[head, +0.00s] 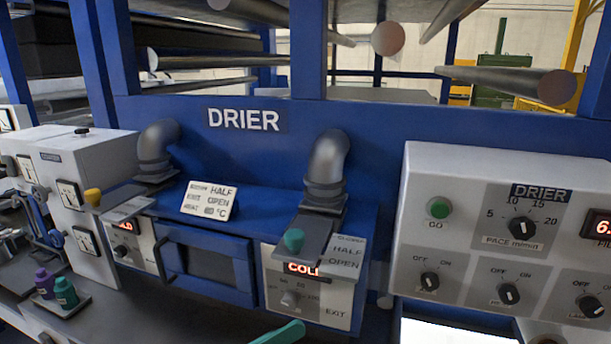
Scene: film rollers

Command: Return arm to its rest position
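My gripper is not in view, and I cannot see any part of my arm for sure. The head view faces the blue drier machine (400,118), with a "DRIER" sign (244,120) on its front beam.
A grey control box (470,235) with knobs and a green button stands at right. Two grey elbow pipes (326,165) rise from the drier's ledge. A teal piece (280,334) shows at the bottom edge.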

